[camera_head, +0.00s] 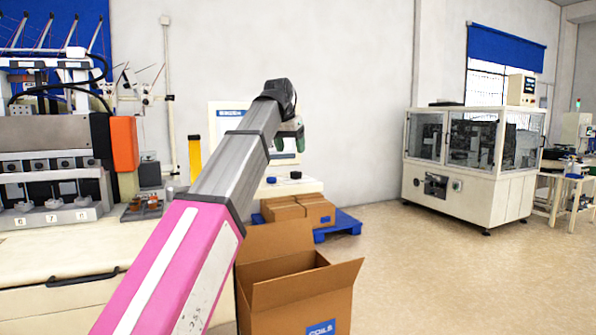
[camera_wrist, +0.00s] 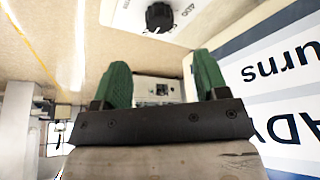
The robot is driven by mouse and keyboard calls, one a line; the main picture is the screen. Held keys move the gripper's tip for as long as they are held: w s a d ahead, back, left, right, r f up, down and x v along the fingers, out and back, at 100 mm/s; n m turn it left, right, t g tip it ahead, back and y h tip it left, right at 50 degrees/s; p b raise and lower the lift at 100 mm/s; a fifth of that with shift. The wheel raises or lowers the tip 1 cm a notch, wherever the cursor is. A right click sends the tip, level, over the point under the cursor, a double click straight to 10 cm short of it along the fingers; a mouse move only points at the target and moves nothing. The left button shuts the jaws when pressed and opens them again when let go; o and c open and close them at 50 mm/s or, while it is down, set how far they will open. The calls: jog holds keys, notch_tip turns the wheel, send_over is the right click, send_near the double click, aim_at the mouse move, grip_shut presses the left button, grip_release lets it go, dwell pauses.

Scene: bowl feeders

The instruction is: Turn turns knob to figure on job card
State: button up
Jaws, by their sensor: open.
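A black round knob (camera_wrist: 160,17) with a light pointer mark sits on a cream panel in the wrist view, with upside-down figures "400" beside it. My gripper (camera_wrist: 163,75) has two green fingers spread apart with nothing between them; the knob lies beyond the fingertips, apart from them. A white panel (camera_wrist: 282,65) at right carries upside-down lettering ending in "urns".
A pale framed board (camera_head: 228,112) is partly hidden behind my arm. An open cardboard box (camera_head: 300,290) stands below, with smaller boxes (camera_head: 318,210) on a blue pallet (camera_head: 340,228). A winding machine (camera_head: 50,150) is at left. The floor at right is clear before the glazed machine (camera_head: 470,205).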

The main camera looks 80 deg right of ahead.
aim_at(296, 172)
jog(key=x, duration=0.9)
jog(key=shift+f, duration=0.2)
jog(key=shift+c, duration=0.3)
jog(key=c, duration=0.9)
